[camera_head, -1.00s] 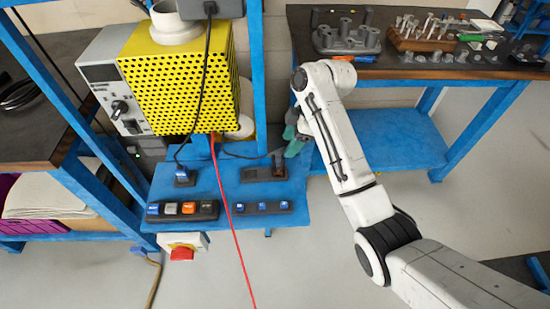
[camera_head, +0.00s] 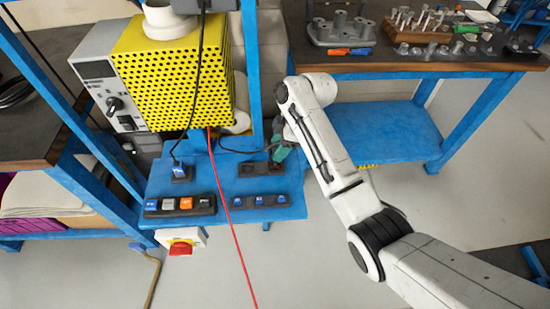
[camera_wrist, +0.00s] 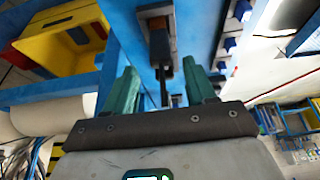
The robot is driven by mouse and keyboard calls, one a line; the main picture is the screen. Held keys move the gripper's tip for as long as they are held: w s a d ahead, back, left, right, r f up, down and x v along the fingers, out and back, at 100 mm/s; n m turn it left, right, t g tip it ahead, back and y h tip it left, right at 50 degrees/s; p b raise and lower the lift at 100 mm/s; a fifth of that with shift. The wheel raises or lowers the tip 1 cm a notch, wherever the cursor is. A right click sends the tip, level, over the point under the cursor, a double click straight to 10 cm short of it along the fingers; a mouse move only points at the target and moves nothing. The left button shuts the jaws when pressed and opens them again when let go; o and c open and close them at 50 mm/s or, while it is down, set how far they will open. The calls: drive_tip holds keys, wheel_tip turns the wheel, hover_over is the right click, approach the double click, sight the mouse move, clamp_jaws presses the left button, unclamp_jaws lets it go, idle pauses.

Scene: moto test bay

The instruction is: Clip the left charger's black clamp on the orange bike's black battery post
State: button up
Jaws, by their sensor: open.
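A black clamp (camera_wrist: 160,48) stands in a dark holder (camera_head: 250,169) on a blue shelf; the holder also shows at the top of the wrist view (camera_wrist: 155,10). A thin black cable leads from the clamp's near end. My gripper (camera_head: 279,150) is at the holder's right end in the head view, its tips partly hidden by the arm. In the wrist view my gripper (camera_wrist: 160,68) is open, with one green finger on each side of the clamp and gaps visible. The orange bike and its battery post are not in view.
A yellow perforated box (camera_head: 175,75) with a grey panel stands left of the arm. A red cable (camera_head: 232,225) hangs from it across the shelf. Switch strips (camera_head: 180,205) line the shelf's front. A workbench (camera_head: 440,66) with tools is at right. Floor in front is clear.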

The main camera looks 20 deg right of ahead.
drive_tip(key=shift+p+x, duration=0.4)
drive_tip(key=shift+x, duration=2.25)
drive_tip(key=shift+s, duration=0.15)
drive_tip(key=c, duration=1)
drive_tip(key=shift+r, duration=0.1)
